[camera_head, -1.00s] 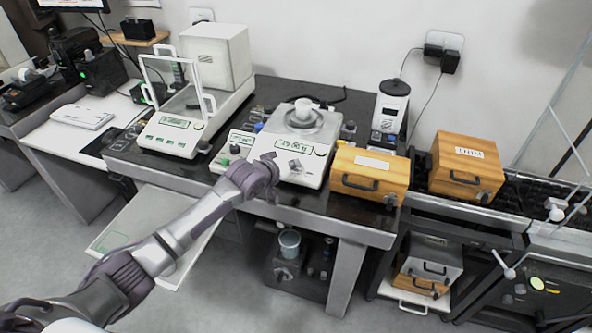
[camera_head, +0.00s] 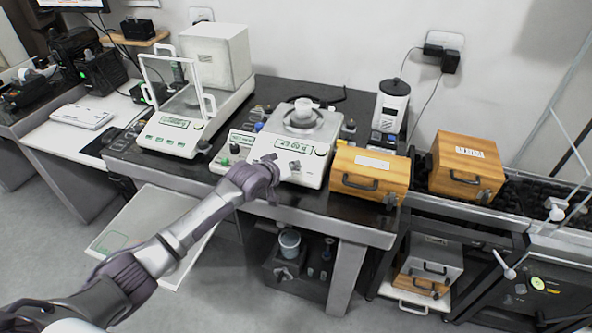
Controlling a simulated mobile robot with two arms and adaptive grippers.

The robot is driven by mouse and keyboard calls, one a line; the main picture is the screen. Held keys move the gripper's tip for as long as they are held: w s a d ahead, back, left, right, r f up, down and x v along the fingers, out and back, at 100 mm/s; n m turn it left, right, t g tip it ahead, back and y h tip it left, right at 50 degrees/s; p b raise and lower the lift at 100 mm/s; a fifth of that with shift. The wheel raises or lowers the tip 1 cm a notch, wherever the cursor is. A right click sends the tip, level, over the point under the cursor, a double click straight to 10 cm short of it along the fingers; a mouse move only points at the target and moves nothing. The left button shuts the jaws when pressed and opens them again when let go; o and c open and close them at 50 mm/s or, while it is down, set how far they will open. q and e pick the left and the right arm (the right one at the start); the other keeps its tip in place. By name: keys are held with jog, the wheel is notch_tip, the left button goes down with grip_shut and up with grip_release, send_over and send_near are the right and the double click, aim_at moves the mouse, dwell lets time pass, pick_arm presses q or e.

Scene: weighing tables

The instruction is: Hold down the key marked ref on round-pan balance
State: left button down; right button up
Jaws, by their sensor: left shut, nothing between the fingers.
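The round-pan balance (camera_head: 312,168) is a white unit on the dark weighing table. My left gripper (camera_head: 272,163) is shut and empty at the balance's front left edge, by the key area. The gripper hides part of the front panel. I cannot tell whether it touches a key, and the ref marking is too small to read. My right gripper is not in view.
A balance with a glass draft shield (camera_head: 172,132) stands to the left. A wooden box (camera_head: 369,172) stands close on the right, another wooden box (camera_head: 466,167) farther right. A pull-out board (camera_head: 150,222) lies below left.

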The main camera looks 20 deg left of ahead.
pick_arm(q)
jog(key=shift+f, duration=0.4)
dwell(1.6)
dwell(1.7)
jog(key=shift+s+r+p, duration=0.15)
jog(key=shift+r+p, duration=0.65)
jog(key=shift+p, duration=0.15)
jog(key=shift+s+r+p, duration=0.1)
jog(key=shift+r+p, duration=0.45)
jog(key=shift+p, duration=0.05)
jog(key=r+p, duration=0.2)
jog(key=s+r+p, duration=0.1)
jog(key=p, duration=0.1)
jog(key=shift+s+r+p, duration=0.15)
jog(key=shift+r+p, duration=0.2)
jog(key=shift+p, duration=0.05)
